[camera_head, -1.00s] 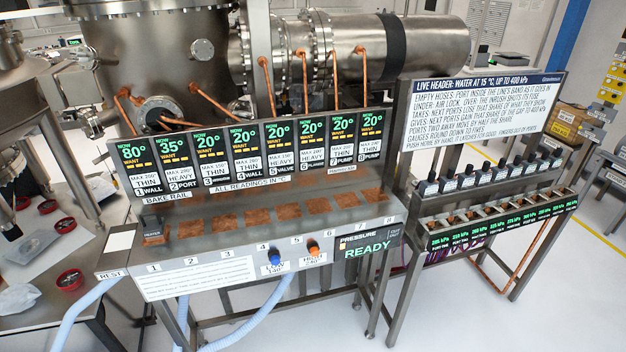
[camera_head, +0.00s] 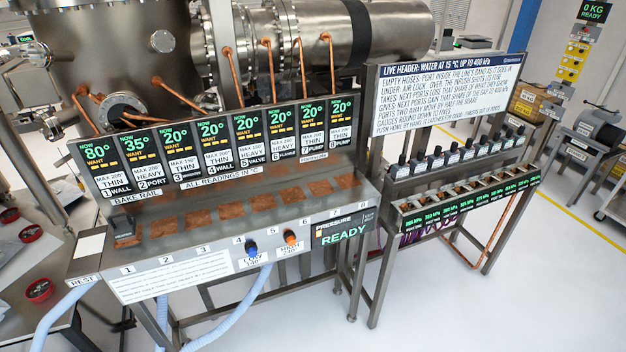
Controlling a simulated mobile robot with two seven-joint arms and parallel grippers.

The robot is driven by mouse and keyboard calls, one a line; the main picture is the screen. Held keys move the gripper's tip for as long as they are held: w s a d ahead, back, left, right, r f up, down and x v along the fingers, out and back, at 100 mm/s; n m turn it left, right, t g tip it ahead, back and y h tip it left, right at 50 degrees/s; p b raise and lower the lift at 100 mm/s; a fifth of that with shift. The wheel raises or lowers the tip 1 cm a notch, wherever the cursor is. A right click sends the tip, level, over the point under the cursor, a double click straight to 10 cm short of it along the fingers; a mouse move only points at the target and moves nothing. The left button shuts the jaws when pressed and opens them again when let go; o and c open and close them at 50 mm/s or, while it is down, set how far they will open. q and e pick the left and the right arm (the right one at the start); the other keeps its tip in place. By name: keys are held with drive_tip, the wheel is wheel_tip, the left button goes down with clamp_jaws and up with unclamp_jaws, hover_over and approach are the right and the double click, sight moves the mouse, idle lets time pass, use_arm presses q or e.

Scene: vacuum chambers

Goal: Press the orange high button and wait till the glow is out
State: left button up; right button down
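The orange high button (camera_head: 290,237) is a small round knob on the front panel of the bake bench (camera_head: 200,262), right of the blue button (camera_head: 251,247). A small white label, too blurred to read fully, sits under it. I cannot tell whether the button is pressed or lit. The pressure display (camera_head: 343,230) to its right reads READY in green. The row of temperature displays (camera_head: 215,148) stands above the bench; the first reads about 80° and the second 35°. Neither of my grippers is in view.
The live header rack (camera_head: 460,180) with several black-handled valves stands to the right, under a white text sign (camera_head: 445,95). Pale blue hoses (camera_head: 230,330) hang below the bench front. Vacuum chambers with copper pipes stand behind. The floor at front right (camera_head: 470,310) is clear.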

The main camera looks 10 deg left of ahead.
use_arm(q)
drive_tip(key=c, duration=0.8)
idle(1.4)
